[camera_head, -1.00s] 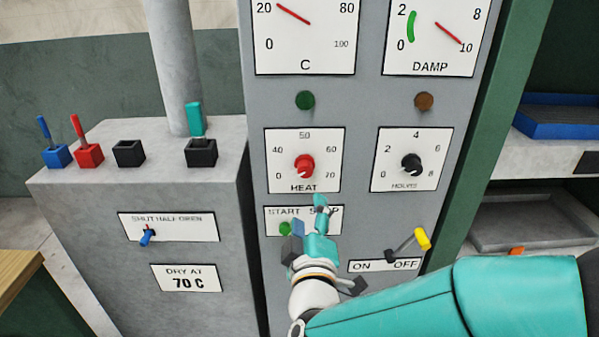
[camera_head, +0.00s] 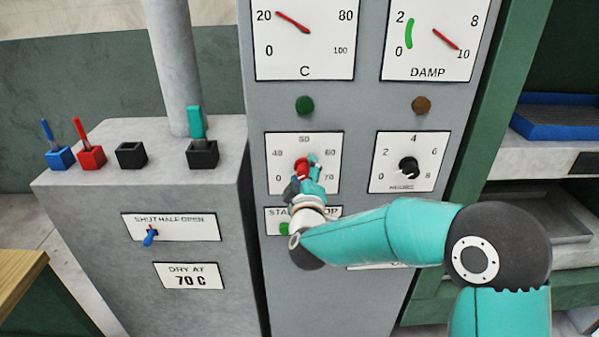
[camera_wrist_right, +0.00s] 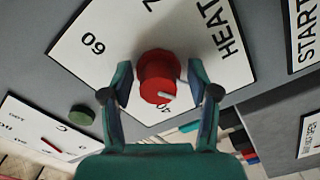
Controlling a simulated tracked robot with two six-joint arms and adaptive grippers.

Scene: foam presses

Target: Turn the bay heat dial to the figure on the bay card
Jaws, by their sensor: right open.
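The red heat dial (camera_head: 302,165) sits on a white plate marked 0, 40, 50, 60 and 70. In the right wrist view the dial (camera_wrist_right: 157,72) stands between the two fingers of my right gripper (camera_wrist_right: 160,85), which is open with gaps on both sides. Its white mark points toward the 0 corner. In the head view my right gripper (camera_head: 305,180) covers part of the dial and the plate's lower middle. The bay card (camera_head: 189,276) reads DRY AT 70 C. My left gripper is not in view.
The HOURS dial (camera_head: 408,166) is right of the heat dial. The START/STOP plate (camera_head: 274,215), with a green button, lies below, partly covered by my arm. Gauges and two round lamps are above.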

